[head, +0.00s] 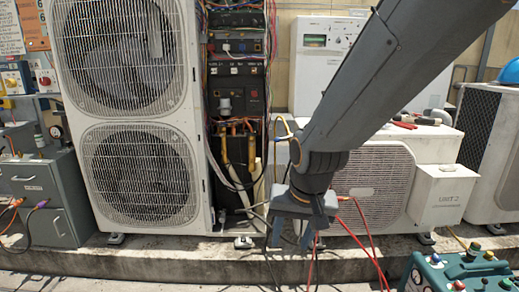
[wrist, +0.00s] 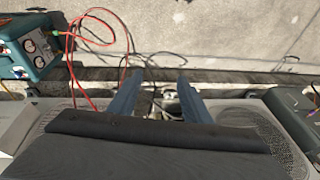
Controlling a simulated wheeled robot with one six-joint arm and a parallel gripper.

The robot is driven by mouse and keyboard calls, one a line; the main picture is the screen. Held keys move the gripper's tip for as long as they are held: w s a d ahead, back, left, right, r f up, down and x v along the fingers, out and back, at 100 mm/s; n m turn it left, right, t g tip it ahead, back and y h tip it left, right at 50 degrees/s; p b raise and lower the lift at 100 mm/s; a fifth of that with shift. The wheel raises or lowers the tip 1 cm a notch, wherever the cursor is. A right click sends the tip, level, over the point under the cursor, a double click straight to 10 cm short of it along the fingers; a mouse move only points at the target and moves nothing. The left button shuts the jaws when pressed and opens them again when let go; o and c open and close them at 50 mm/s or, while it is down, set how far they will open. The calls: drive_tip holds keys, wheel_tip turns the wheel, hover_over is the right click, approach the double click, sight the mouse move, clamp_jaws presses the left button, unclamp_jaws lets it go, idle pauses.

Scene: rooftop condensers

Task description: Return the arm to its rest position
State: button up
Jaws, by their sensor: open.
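My arm reaches down from the upper right in the head view. My gripper (head: 290,236) hangs pointing down in front of the condensers, above the concrete ledge. In the wrist view my gripper (wrist: 156,92) shows two blue-grey fingers apart, with nothing held between them. Dark cables pass behind and below the fingers, and I cannot tell whether any touch them. The arm covers part of the small condenser and the white control box.
A tall two-fan condenser (head: 128,120) with open wiring stands left of my gripper. A low condenser (head: 375,188) marked UNIT 2 stands right. A teal machine (head: 460,274) sits front right, with red hoses (head: 375,255) trailing near the gripper. A grey cabinet (head: 45,190) is far left.

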drive_tip(key=s+r+n+g, duration=0.3)
drive_tip(key=s+n, duration=0.2)
drive_tip(key=s, duration=1.2)
drive_tip(key=d+r+m+h+p, duration=0.1)
drive_tip(key=d+r+m+p, duration=0.3)
drive_tip(key=d+r+p, duration=0.8)
drive_tip(key=r+p, duration=0.1)
drive_tip(key=p, duration=0.9)
drive_tip(key=shift+w+r, duration=0.15)
drive_tip(key=shift+r, duration=0.1)
